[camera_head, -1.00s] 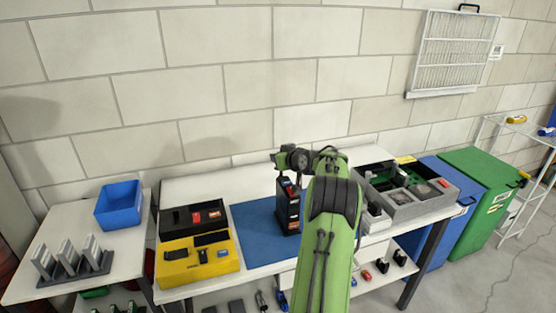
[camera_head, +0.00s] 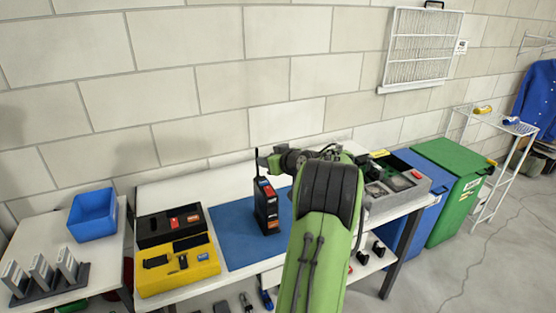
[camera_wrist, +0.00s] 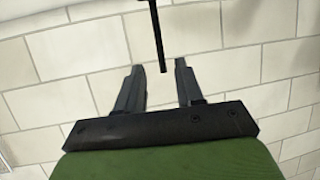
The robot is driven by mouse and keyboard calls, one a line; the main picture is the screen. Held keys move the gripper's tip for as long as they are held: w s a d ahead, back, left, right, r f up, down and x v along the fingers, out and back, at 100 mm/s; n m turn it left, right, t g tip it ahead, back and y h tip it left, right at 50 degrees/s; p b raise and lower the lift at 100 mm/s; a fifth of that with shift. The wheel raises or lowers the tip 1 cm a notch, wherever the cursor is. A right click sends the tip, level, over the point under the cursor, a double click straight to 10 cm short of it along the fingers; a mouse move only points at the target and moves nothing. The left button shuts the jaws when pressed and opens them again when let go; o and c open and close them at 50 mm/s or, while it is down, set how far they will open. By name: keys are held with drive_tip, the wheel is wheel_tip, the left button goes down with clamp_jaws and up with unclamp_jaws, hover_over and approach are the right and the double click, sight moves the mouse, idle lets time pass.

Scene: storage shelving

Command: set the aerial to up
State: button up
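The radio (camera_head: 266,207) is a black handheld set with red and blue patches, upright on the blue mat (camera_head: 232,236). Its aerial (camera_head: 257,162) is a thin black rod that looks upright above the radio's left side. In the wrist view the aerial (camera_wrist: 157,35) comes in from the top edge and its end lies around the gap between the fingertips. My gripper (camera_wrist: 159,65) is open, with clear space on both sides of the rod. In the head view my gripper (camera_head: 266,161) is just right of the aerial, above the radio. The aerial's base is too small to make out.
A yellow case (camera_head: 178,267) and a black box (camera_head: 170,225) stand left of the mat. A grey case (camera_head: 405,197) stands right of it. A blue bin (camera_head: 92,214) sits on the left table. The wall is close behind the bench.

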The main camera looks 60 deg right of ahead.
drive_tip(key=v, duration=0.6)
drive_tip(key=shift+f, duration=0.1)
